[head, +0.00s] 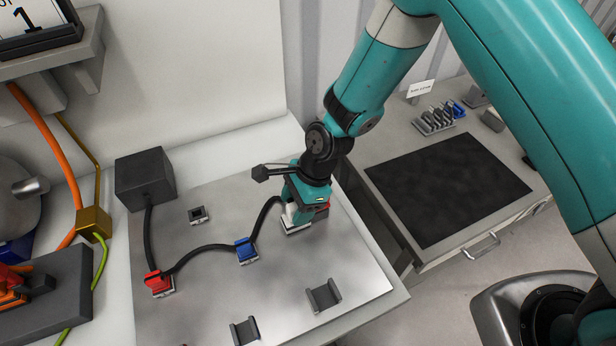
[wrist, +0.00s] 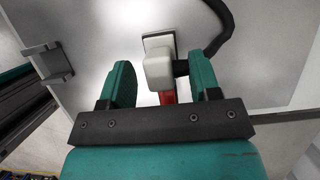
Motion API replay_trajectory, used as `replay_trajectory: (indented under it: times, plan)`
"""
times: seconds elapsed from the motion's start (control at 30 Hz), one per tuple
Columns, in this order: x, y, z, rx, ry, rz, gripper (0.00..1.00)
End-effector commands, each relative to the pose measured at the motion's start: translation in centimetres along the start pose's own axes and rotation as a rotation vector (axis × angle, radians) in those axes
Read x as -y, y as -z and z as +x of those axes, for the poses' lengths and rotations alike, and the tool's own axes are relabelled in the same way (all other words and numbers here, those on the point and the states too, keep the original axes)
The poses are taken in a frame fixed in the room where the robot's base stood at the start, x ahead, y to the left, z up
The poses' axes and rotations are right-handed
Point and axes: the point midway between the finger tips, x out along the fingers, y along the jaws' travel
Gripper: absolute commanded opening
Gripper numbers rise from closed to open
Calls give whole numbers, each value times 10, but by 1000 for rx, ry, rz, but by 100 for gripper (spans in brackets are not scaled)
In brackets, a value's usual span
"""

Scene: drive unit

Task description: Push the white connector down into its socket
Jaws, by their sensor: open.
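The white connector (wrist: 158,68) sits at its socket (wrist: 157,40) on the grey metal plate, with a black cable leaving its side. I cannot tell how deep it sits. In the head view the connector (head: 292,214) shows only partly, under my gripper (head: 305,205). In the wrist view my gripper (wrist: 163,85) is open, with one teal finger on each side of the connector. A gap shows at the left finger; the right finger is close to the cable. A red part (wrist: 167,97) shows between the fingers.
A red connector (head: 157,281) and a blue connector (head: 246,249) sit on the plate (head: 205,305), linked by black cable. An empty socket (head: 198,214) and grey brackets (head: 323,295) stand nearby. A black box (head: 145,178) is at the plate's back left. A dark mat (head: 447,188) lies right.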

Motion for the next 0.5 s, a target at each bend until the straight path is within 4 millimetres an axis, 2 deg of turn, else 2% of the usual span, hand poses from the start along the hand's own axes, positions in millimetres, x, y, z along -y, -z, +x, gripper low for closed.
replay_trajectory:
  times: [0.17, 0.5]
  plan:
    - [2, 1, -34, 1, 8, 0, 57]
    - [1, 1, -120, 1, 7, -1, 57]
